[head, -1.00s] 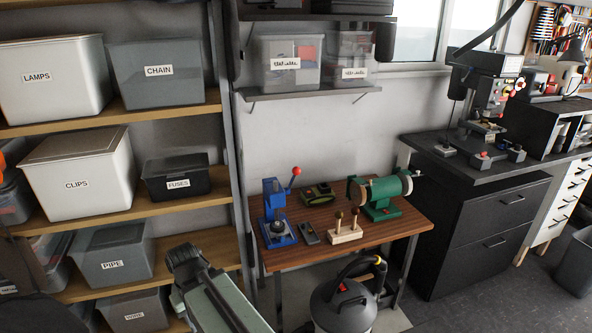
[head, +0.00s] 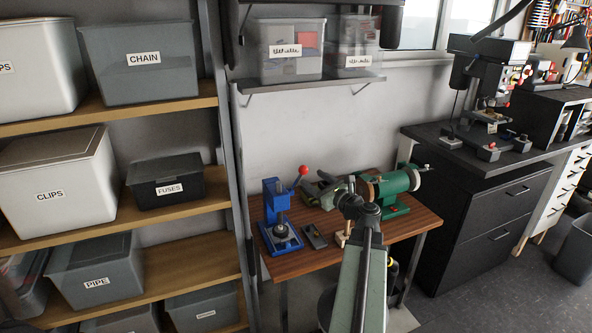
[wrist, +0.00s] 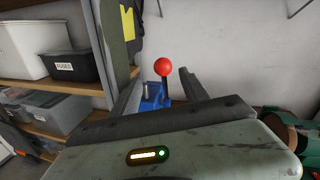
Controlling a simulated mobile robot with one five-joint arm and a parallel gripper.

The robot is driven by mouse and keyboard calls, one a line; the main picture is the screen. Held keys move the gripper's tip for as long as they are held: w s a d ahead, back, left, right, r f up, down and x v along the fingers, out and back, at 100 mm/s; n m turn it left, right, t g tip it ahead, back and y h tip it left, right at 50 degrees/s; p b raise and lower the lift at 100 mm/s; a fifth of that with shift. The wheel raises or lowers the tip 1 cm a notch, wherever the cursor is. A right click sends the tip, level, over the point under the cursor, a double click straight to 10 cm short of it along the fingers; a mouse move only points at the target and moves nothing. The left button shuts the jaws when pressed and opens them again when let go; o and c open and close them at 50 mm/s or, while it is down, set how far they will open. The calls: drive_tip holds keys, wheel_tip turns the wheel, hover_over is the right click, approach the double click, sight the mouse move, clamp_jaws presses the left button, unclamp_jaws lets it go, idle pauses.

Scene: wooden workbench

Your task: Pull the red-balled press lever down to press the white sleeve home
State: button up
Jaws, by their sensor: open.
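The blue press (head: 270,207) stands at the left of the wooden table, its lever raised to the right and ending in a red ball (head: 304,171). A dark round part sits on the press base; I cannot make out the white sleeve. My gripper (head: 312,186) is beside the press, just below and right of the ball in the head view. In the wrist view, my gripper (wrist: 160,76) is open, its two fingers apart, with the red ball (wrist: 163,66) and dark lever showing between them. The ball looks farther off than the fingertips, and nothing is held.
A green grinder (head: 397,184) stands at the table's right. A small grey box (head: 315,237) lies right of the press. A pegged wooden block (head: 342,238) is partly hidden by my arm. Shelves with bins (head: 166,181) border the left.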

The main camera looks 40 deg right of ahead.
sight(306, 172)
drive_tip(key=w, duration=0.2)
drive_tip(key=w+d, duration=0.1)
drive_tip(key=w, duration=0.2)
drive_tip(key=w+d, duration=0.1)
drive_tip(key=w, duration=0.1)
drive_tip(key=shift+w+r, duration=0.1)
drive_tip(key=shift+w, duration=0.15)
drive_tip(key=shift+s, duration=0.1)
clamp_jaws()
idle(1.0)
